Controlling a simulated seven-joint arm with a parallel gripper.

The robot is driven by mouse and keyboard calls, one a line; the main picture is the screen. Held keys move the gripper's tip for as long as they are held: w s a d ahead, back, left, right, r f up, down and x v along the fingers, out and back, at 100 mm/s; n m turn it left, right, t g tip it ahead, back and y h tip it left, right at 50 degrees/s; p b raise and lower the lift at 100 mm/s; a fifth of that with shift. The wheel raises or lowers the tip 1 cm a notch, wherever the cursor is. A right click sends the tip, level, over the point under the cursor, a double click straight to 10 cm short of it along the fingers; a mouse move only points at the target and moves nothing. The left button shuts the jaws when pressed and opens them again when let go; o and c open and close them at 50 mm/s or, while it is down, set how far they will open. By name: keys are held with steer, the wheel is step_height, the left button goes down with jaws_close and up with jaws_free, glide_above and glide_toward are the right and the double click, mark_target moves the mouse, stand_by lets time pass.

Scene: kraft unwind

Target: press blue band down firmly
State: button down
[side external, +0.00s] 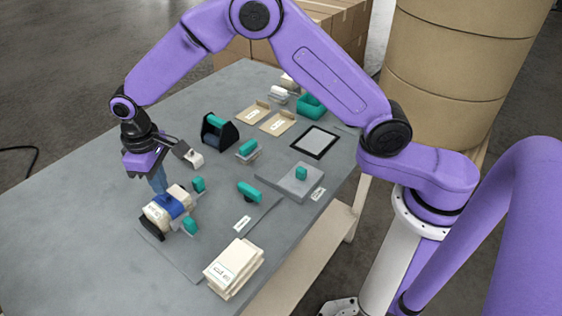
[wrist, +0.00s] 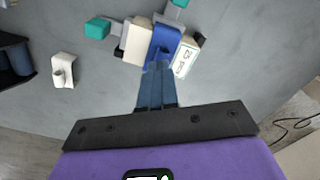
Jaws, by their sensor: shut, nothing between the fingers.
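The blue band (side external: 174,203) lies across a cream roll-shaped block (side external: 158,215) on the table. In the wrist view the band (wrist: 165,42) runs over the middle of the cream block (wrist: 136,42), which has a printed label on one side. My gripper (side external: 160,186) is shut and empty, with its blue fingers pointing down at the band. In the wrist view the fingertips (wrist: 157,67) meet the near end of the band. I cannot tell whether they touch it or hover just above.
Teal-handled clamps (side external: 190,226) flank the block. A black dispenser (side external: 219,132), a white hook-like piece (wrist: 63,70), a teal-handled tool (side external: 249,192) and a stack of cream packets (side external: 233,266) stand nearby. The table's left part (side external: 60,220) is clear.

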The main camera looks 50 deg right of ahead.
steer(key=shift+f, duration=0.8)
stand_by(0.6)
steer(key=shift+r, duration=2.5)
